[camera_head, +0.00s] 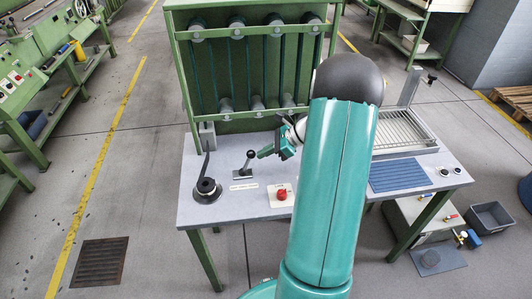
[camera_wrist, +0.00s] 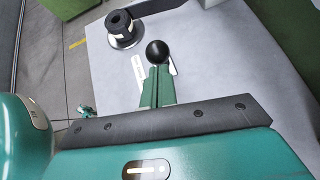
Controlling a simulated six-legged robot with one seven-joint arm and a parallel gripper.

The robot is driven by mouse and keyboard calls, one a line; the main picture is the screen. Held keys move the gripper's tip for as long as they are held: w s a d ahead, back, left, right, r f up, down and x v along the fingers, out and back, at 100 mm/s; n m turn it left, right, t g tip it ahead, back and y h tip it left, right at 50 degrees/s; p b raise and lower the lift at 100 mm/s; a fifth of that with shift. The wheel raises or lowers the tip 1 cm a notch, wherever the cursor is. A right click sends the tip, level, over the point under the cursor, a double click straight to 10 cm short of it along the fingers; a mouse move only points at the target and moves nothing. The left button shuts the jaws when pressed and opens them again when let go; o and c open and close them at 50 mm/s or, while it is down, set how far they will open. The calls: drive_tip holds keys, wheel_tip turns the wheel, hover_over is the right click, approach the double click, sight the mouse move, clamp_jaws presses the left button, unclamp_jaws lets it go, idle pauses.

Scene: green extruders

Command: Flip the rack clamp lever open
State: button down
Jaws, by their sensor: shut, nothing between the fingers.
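A lever with a black ball knob (camera_head: 251,154) stands on a small metal base on the grey table, behind a white label; I take it to be the rack clamp lever. In the wrist view its ball knob (camera_wrist: 157,51) is just beyond my fingertips. My gripper (camera_head: 262,154) is shut and empty, close to the right of the knob; I cannot tell whether it touches. In the wrist view the green fingers (camera_wrist: 157,74) lie together and hide the lever's lower part.
A round black fitting (camera_head: 206,188) with a long dark handle stands left of the lever. A red button (camera_head: 281,193) is at the front. The green rack (camera_head: 175,80) rises behind. A blue ribbed mat (camera_head: 398,175) and wire tray (camera_head: 403,132) lie to the right.

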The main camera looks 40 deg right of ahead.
drive_tip(key=w+a+g+h, duration=0.1)
drive_tip(key=w+a+r+g+h, duration=0.1)
drive_tip(key=a, duration=0.1)
drive_tip(key=w+a+r+h, duration=0.1)
drive_tip(key=shift+a+r+g+h, duration=0.15)
drive_tip(key=shift+r+g+h, duration=0.1)
drive_tip(key=shift+g+h, duration=0.15)
drive_tip(key=shift+w+a+n+g+h, duration=0.1)
drive_tip(key=shift+w+a+g+h, duration=0.15)
drive_tip(key=shift+w+a+h, duration=0.25)
drive_tip(key=shift+w+a+n+g+h, duration=0.15)
drive_tip(key=shift+w+a+g, duration=0.1)
drive_tip(key=shift+a, duration=0.4)
drive_tip(key=shift+w+a+n+g+h, duration=0.1)
drive_tip(key=shift+w+a+g+h, duration=0.1)
drive_tip(key=shift+w+a+h, duration=0.3)
drive_tip(key=shift+s+a, duration=0.1)
drive_tip(key=shift+a, duration=0.05)
wheel_tip(320, 180, up, 11)
hover_over(249, 154)
drive_tip(key=s, duration=0.2)
drive_tip(key=shift+s+a+r, duration=0.2)
drive_tip(key=shift+r, duration=0.35)
